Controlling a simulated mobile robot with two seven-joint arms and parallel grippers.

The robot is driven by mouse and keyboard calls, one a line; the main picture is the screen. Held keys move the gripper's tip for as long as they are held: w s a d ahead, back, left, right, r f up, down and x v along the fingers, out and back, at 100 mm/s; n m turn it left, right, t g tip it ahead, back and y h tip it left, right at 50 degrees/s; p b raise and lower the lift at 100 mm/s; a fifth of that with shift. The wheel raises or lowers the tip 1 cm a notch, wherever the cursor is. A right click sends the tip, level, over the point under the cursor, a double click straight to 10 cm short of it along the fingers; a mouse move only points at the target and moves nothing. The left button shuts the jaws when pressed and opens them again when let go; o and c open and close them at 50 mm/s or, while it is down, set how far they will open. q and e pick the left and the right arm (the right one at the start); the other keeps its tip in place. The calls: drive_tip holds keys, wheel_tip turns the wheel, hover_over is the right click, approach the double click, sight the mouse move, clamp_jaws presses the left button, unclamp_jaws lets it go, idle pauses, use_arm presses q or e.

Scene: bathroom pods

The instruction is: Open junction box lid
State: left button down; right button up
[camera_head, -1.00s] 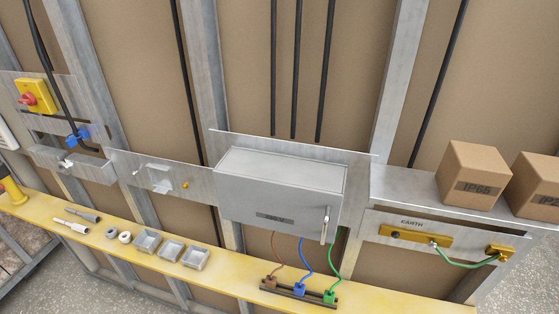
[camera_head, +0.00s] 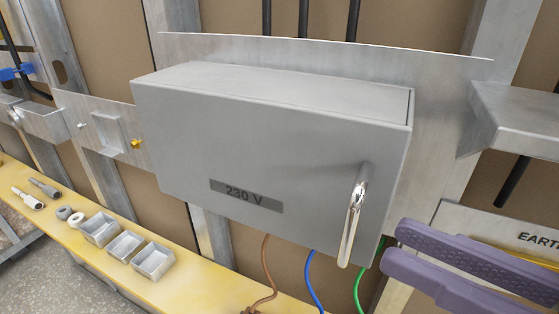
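The junction box (camera_head: 190,160) is a grey metal box on a metal back plate in the middle of the head view. Its front lid (camera_head: 270,150) is shut and bears a dark "230 V" label (camera_head: 246,195). A shiny upright bar handle (camera_head: 354,215) sits near the lid's right edge. My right gripper (camera_head: 388,245) comes in from the lower right with two purple fingers spread apart. It is open and empty, with its fingertips just right of the handle and apart from it. My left gripper does not show.
Brown, blue and green wires (camera_head: 313,283) hang below the box. A yellow shelf (camera_head: 185,285) at lower left holds small metal boxes (camera_head: 125,247), rings and connectors. A metal ledge (camera_head: 520,110) juts out at right, above the earth plate (camera_head: 480,222).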

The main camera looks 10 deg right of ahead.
sight(314, 206)
drive_tip(key=p+x, duration=0.1)
drive_tip(key=x, duration=0.8)
drive_tip(key=shift+s, duration=0.1)
clamp_jaws()
idle(1.2)
